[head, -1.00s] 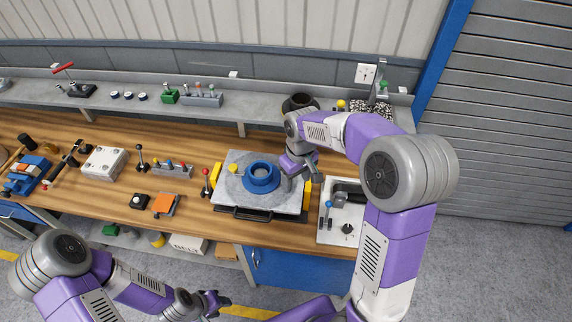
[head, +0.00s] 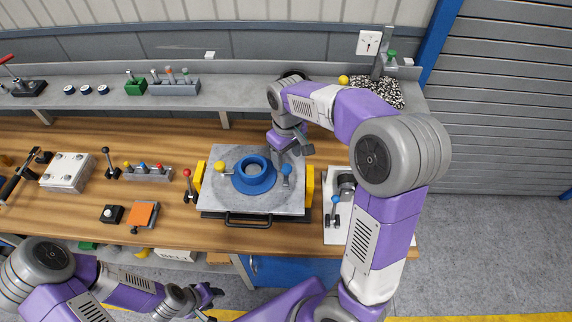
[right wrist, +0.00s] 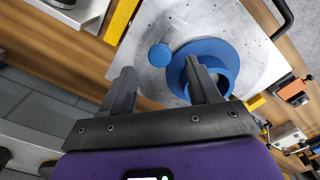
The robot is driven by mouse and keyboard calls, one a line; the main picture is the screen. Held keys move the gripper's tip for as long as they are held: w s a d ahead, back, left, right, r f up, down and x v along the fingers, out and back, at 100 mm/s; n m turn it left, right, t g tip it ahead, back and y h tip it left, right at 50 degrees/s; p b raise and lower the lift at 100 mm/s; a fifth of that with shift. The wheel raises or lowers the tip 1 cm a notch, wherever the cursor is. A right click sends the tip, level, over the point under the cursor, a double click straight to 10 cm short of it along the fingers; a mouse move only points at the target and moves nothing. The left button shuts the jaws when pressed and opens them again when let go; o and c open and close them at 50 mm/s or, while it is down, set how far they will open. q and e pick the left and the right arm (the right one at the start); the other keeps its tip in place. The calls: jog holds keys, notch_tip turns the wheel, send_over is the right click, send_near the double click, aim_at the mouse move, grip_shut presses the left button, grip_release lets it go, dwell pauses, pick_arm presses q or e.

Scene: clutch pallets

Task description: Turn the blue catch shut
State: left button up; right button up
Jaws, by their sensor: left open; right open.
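The blue catch (head: 286,169) is a round-topped knob at the right of a grey pallet plate (head: 292,204), beside a blue ring-shaped part (head: 254,187). In the right wrist view the blue catch (right wrist: 160,55) stands just left of the blue ring (right wrist: 232,55). My right gripper (head: 294,152) is open and empty, just behind the catch in the head view. In the right wrist view its fingers (right wrist: 158,88) point toward the plate, with the catch beyond the gap, apart from them. My left gripper (head: 213,292) is open and empty, low in front of the bench.
A yellow knob (head: 220,168) is left of the ring. Yellow blocks (head: 309,186) flank the plate and a black handle (head: 248,219) is at its front. A red-topped lever (head: 187,174) stands left; a white board (head: 340,232) with a blue-topped lever lies right.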

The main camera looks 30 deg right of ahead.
aim_at(287, 167)
notch_tip(287, 167, down, 5)
jog(key=shift+w+r, duration=0.1)
jog(key=shift+r, duration=0.05)
jog(key=shift+c, duration=0.4)
jog(key=c, duration=1)
